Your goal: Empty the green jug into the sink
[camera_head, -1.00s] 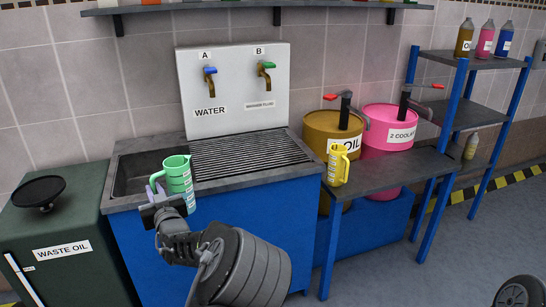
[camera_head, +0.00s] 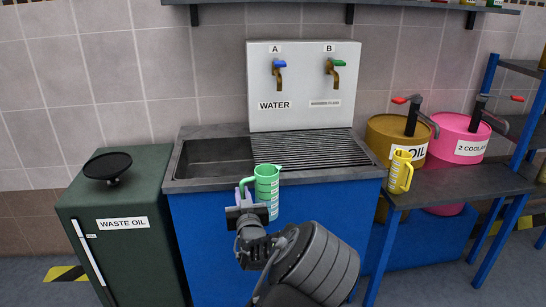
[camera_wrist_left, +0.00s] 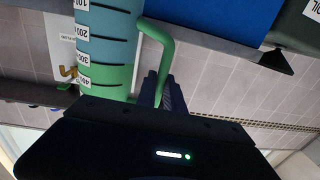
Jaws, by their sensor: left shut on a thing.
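The green jug (camera_head: 267,195) is upright, with white scale labels on its side. It is in front of the counter's front edge, near where the basin and the ribbed drainer meet. My left gripper (camera_head: 244,196) is shut on its handle, on the jug's left side. The left wrist view, upside down, shows the jug (camera_wrist_left: 108,45) close up, bluish up to about the 300 mark and green above. The sink basin (camera_head: 215,155) is behind and to the left of the jug and looks empty. My right gripper is not in view.
A dark green waste oil cabinet (camera_head: 125,245) with a black funnel (camera_head: 107,167) stands left of the sink. Taps A (camera_head: 280,70) and B (camera_head: 334,70) hang over the drainer (camera_head: 310,150). A yellow jug (camera_head: 400,172) stands on the side table at right, before oil and coolant drums.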

